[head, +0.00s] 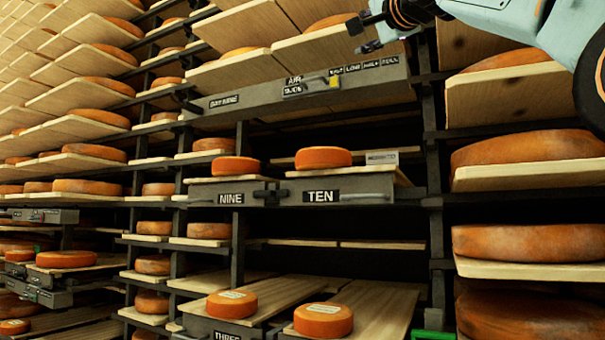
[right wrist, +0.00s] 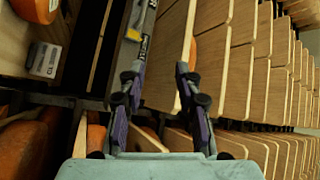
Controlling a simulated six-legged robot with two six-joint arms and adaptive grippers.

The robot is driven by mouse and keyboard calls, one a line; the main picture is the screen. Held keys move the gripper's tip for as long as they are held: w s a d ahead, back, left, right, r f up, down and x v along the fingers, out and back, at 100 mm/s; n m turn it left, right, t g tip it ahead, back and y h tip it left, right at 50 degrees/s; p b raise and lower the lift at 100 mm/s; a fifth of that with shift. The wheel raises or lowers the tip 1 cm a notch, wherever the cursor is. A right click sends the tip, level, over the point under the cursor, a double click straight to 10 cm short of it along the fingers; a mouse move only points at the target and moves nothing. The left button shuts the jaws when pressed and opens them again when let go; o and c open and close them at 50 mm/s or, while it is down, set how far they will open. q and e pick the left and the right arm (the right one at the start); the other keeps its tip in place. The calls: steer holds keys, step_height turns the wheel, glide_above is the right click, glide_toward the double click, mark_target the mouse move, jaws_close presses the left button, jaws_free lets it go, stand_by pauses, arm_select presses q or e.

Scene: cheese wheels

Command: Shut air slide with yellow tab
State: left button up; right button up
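The air slide (head: 300,88) is a grey bar across the rack in the head view, with an "AIR SLIDE" label and small position words along its right half. Its yellow tab (head: 334,82) sits at the left end of those words, under the one that seems to read "SHUT". The yellow tab also shows in the right wrist view (right wrist: 133,35), beyond the left finger. My right gripper (head: 362,36) is above and right of the tab, apart from it. My left gripper is not in view.
Wooden boards (head: 325,46) with cheese wheels lie just above the bar, close to my right gripper. Below are drawers marked NINE (head: 230,198) and TEN (head: 320,196), each with a cheese on top. A dark upright post (head: 430,130) stands right of the bar.

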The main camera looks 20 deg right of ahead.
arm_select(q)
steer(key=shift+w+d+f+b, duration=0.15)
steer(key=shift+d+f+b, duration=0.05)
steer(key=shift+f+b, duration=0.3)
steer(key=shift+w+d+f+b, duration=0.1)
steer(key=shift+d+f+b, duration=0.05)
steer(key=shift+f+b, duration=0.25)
arm_select(e)
steer(key=w+a+f+n+g, duration=0.1)
steer(key=w+f, duration=0.5)
steer(key=f, duration=0.6)
steer(key=w+a+f+n+g, duration=0.1)
steer(key=w+f+n, duration=0.2)
steer(key=f, duration=0.9)
steer(key=w+a+f+n+g, duration=0.1)
steer(key=w+f+n, duration=0.1)
steer(key=w+f, duration=0.7)
step_height(320, 180, down, 3)
steer(key=shift+w+a+r+n+y, duration=0.1)
steer(key=shift+w+a+n+y, duration=0.2)
steer(key=shift+w+n+y, duration=0.1)
steer(key=shift+s, duration=0.1)
